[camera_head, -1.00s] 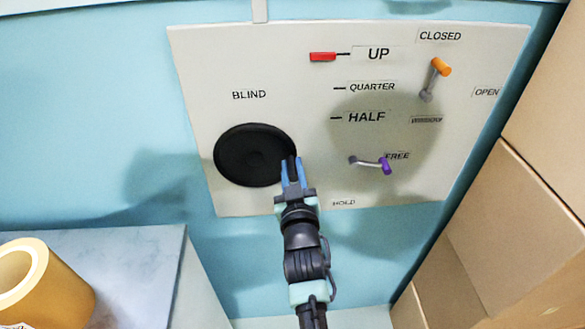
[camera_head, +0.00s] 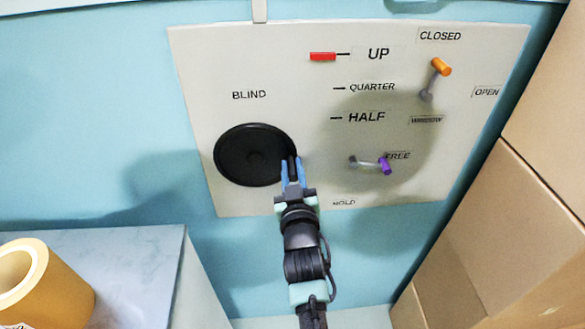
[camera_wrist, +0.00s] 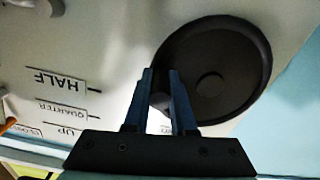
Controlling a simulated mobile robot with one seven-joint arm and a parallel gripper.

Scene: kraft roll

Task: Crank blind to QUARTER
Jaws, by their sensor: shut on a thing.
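The blind's crank is a black round wheel (camera_head: 250,155) under the label BLIND on a pale wall panel. My gripper (camera_head: 291,165) is at the wheel's lower right rim, its blue fingers shut on the crank handle, which the fingers mostly hide. In the wrist view the wheel (camera_wrist: 225,65) lies behind and right of my gripper (camera_wrist: 160,75). The red marker (camera_head: 323,56) stands level with the UP line. The QUARTER label (camera_head: 372,87) sits below it, and the HALF label (camera_head: 366,117) lower still.
A purple lever (camera_head: 385,166) by FREE and an orange lever (camera_head: 441,67) near CLOSED are to the right. Cardboard boxes (camera_head: 510,215) stand at the right. A brown paper roll (camera_head: 55,295) sits on a counter (camera_head: 140,250) at lower left.

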